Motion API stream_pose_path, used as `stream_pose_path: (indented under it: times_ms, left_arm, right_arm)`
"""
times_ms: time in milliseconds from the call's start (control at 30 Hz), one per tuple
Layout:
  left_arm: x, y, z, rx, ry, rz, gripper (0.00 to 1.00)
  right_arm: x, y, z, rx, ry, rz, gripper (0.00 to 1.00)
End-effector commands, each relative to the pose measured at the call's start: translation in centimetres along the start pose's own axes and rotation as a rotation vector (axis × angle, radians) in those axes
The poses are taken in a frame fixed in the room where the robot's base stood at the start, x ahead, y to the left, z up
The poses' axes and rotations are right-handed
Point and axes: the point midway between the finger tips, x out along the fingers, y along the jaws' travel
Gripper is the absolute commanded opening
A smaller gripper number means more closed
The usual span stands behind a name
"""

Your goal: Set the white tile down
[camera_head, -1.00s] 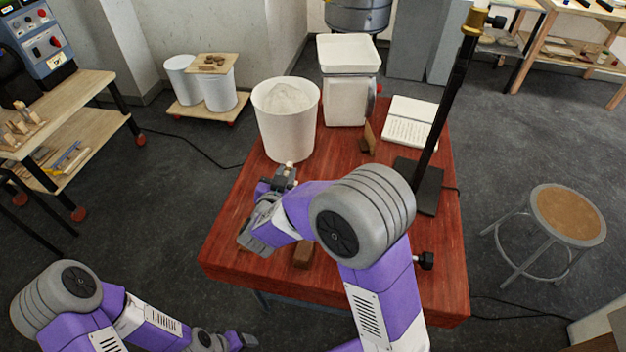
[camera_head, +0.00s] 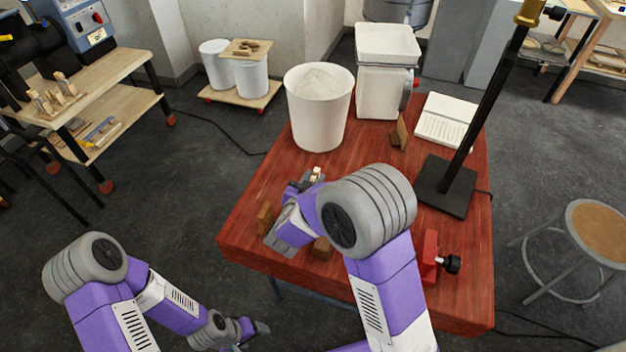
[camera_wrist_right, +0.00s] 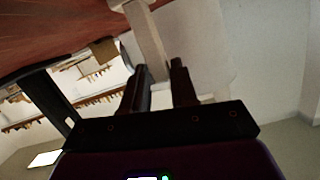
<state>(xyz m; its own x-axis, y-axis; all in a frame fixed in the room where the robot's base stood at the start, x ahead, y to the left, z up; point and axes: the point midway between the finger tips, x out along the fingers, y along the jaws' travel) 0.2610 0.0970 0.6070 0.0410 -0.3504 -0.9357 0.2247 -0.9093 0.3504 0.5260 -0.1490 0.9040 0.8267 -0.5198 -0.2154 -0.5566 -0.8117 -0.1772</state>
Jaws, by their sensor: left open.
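My right gripper (camera_head: 312,178) is over the red table, in front of the white bucket (camera_head: 318,112). A small pale piece (camera_head: 317,173), which may be the white tile, shows at its fingertips. In the right wrist view a pale, narrow piece (camera_wrist_right: 148,40) stands between the two dark fingers (camera_wrist_right: 160,85), which appear closed on it. Whether it touches the table cannot be told. My left gripper (camera_head: 262,330) is open and empty, low beside the table's near left side.
On the red table (camera_head: 262,205) are a white scale (camera_head: 385,85), an open notebook (camera_head: 447,122), a black lamp stand (camera_head: 445,185), a red clamp (camera_head: 430,255) and brown wooden blocks (camera_head: 265,217). A stool (camera_head: 600,230) stands at right.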

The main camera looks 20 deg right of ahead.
Motion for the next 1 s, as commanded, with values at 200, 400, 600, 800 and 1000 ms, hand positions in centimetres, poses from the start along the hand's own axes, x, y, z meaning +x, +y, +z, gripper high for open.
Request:
stream_pose_path:
  times_ms: [200,400,600,800,1000]
  left_arm:
    - [0.0,0.0,0.0,0.0,0.0,0.0,0.7]
    - [-0.1,0.1,0.0,0.0,0.0,0.0,0.7]
    - [-0.8,0.3,0.0,0.0,0.0,0.0,0.7]
    - [-1.6,0.6,0.1,0.0,0.0,0.0,0.7]
    - [-2.2,0.8,0.1,0.0,0.0,0.0,0.7]
  right_arm:
    - [0.0,0.0,-0.1,0.0,0.0,0.001,0.47]
    - [0.0,0.0,-0.2,0.001,0.0,0.001,0.47]
    - [-2.2,-0.2,-0.5,-0.001,-0.001,-0.003,0.47]
    - [-6.7,-0.2,-0.5,-0.003,-0.001,-0.005,0.47]
    - [-10.3,-0.2,-0.5,-0.002,-0.001,-0.003,0.47]
